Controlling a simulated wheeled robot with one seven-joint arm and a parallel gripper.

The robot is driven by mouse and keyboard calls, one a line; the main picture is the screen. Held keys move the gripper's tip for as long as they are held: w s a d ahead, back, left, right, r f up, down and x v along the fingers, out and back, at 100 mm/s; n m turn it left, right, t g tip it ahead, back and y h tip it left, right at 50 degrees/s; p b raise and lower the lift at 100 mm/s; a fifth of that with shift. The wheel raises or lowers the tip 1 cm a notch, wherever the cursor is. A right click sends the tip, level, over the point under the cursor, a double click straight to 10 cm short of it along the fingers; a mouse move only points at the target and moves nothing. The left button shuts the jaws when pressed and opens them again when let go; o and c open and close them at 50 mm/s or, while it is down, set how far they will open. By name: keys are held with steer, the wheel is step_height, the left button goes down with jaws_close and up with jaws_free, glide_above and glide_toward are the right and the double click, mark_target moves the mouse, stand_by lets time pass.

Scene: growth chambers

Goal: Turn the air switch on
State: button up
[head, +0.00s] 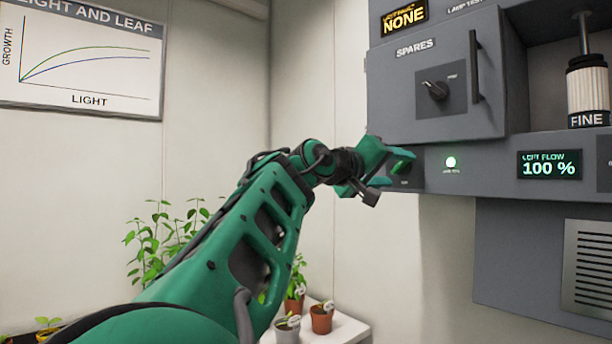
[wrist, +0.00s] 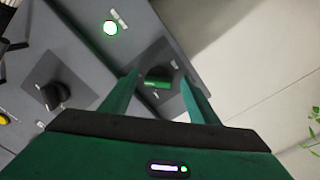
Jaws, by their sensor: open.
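Contact cannot be seen. A small round lamp (head: 451,162) beside the switch glows pale green.
A SPARES door (head: 437,115) with a dark knob (head: 435,91) and a bar handle (head: 475,67) is just above. A display (head: 549,164) reading 100 % is to the right. Potted plants (head: 321,318) stand on a low white table below. Free room lies left of the panel.

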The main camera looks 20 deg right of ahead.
steer(key=v, duration=0.9)
steer(key=shift+a, duration=0.3)
